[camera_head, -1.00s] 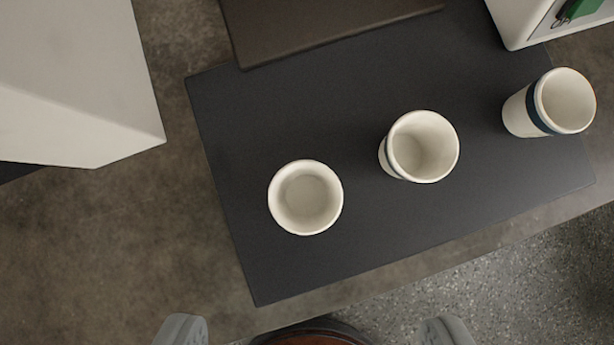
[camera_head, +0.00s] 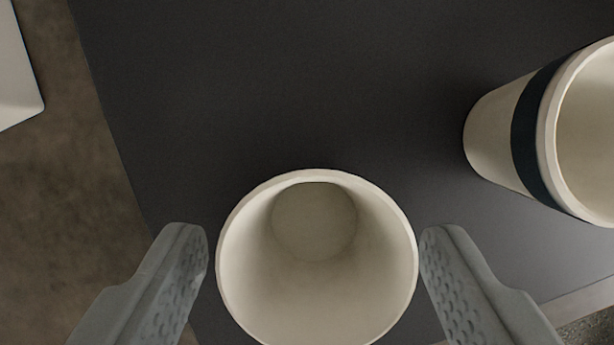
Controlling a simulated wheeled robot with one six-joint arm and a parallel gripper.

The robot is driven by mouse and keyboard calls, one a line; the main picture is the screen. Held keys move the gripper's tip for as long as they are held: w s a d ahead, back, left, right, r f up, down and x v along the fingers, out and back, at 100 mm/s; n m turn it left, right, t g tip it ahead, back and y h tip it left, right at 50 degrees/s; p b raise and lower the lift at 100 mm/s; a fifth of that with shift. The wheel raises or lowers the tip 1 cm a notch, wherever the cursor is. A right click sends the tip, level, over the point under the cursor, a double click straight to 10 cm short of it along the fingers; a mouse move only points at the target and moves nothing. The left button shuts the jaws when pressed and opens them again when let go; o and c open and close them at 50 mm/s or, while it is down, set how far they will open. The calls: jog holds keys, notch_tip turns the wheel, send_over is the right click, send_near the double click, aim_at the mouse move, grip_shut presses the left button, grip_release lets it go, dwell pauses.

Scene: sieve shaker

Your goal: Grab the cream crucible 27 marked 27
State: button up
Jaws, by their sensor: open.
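A cream crucible (camera_head: 316,222) stands upright on a dark mat (camera_head: 270,80), its open mouth facing the camera and its inside empty. No marking shows on it from above, so I cannot read a number. My gripper (camera_head: 314,245) is open, with one grey finger on each side of the crucible's rim. The right finger is very close to the rim; the left finger has a small gap. I cannot tell whether either touches. The crucible's lower outer wall is hidden below its rim.
A second cream crucible (camera_head: 497,135) with a dark blue band stands to the right, cut off by the picture's edge. A pale block (camera_head: 15,75) is at the upper left on a brown surface (camera_head: 60,190). The mat beyond the near crucible is clear.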

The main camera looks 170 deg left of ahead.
jog(key=shift+w+f, duration=0.25)
jog(key=shift+f, duration=0.35)
jog(key=c, duration=1.1)
jog(key=shift+o, duration=0.2)
jog(key=shift+r, duration=0.1)
